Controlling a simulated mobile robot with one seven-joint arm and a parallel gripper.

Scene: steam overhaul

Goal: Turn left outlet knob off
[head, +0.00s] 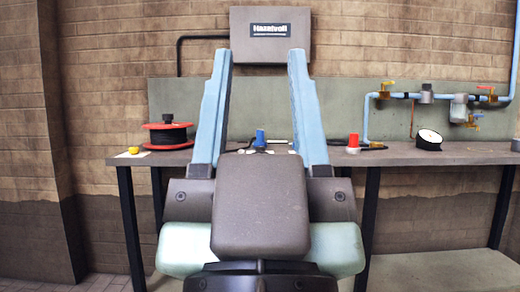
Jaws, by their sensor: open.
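My gripper (260,56) fills the middle of the head view. Its two long blue fingers point up and away and are wide apart, with nothing held between them. Between the fingers, a blue knob-like piece (260,138) stands on the bench behind. Blue pipework on the right carries valves with small handles: a left one (386,88), an upper right one (486,89) and a lower right one (472,121). I cannot tell which is the left outlet knob. My gripper touches none of them.
The bench (440,153) runs across the view on dark legs. A red-rimmed black reel (168,135) and a yellow piece (133,150) are on its left. A round gauge (428,140) lies at right. A grey box (271,47) hangs on the brick wall.

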